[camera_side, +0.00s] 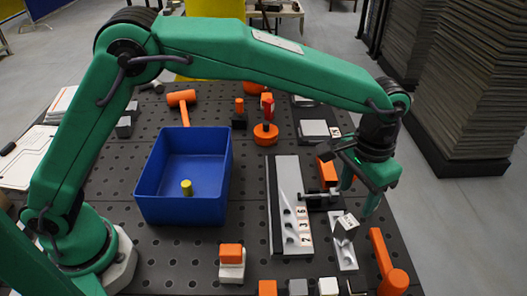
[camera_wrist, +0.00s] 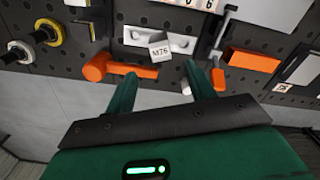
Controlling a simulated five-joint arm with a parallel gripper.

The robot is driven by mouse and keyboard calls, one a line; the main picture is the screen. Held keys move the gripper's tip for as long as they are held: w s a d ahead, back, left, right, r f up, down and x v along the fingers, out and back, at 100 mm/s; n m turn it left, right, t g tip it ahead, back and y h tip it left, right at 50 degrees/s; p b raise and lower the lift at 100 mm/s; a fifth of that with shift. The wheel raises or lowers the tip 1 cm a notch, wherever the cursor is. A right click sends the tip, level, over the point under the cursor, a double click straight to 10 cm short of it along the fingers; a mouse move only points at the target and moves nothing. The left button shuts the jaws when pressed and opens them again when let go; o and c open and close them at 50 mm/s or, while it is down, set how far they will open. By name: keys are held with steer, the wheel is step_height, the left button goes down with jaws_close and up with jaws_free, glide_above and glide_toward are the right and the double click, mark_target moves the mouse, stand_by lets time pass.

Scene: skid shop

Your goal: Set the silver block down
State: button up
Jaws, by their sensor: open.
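The silver block (camera_side: 347,225) is a small grey cube beside the front right of the table, resting on a pale metal plate with recesses (camera_side: 345,258). It looks slightly turned on the plate. My gripper (camera_side: 358,198) is open and empty just above and behind the block in the side view. In the wrist view my gripper (camera_wrist: 160,74) has its two fingers apart, with the block beyond their tips and not between them.
An orange mallet (camera_side: 382,252) lies right of the plate. A numbered metal fixture (camera_side: 287,190) with a clamp (camera_side: 320,197) stands to its left. A blue bin (camera_side: 163,205) holds a yellow cylinder (camera_side: 186,187). Several small blocks line the front edge.

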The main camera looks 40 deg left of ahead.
steer(key=shift+r, duration=0.1)
stand_by(0.5)
steer(key=s+a+r+n+t, duration=0.1)
steer(key=s+a+r, duration=0.1)
steer(key=a+r, duration=0.35)
steer(key=s+a+r+t+h, duration=0.1)
steer(key=a+r, duration=0.1)
steer(key=a, duration=0.6)
steer(key=s+a+r+n+t, duration=0.1)
steer(key=s+a+r, duration=0.1)
steer(key=a+r, duration=0.35)
steer(key=s+a+f+n+t+y, duration=0.1)
steer(key=s+a+f+n+t, duration=0.1)
steer(key=s+a, duration=1.3)
steer(key=shift+a+f+n+t, duration=0.3)
steer(key=shift+a+f, duration=0.05)
steer(key=shift+f, duration=0.4)
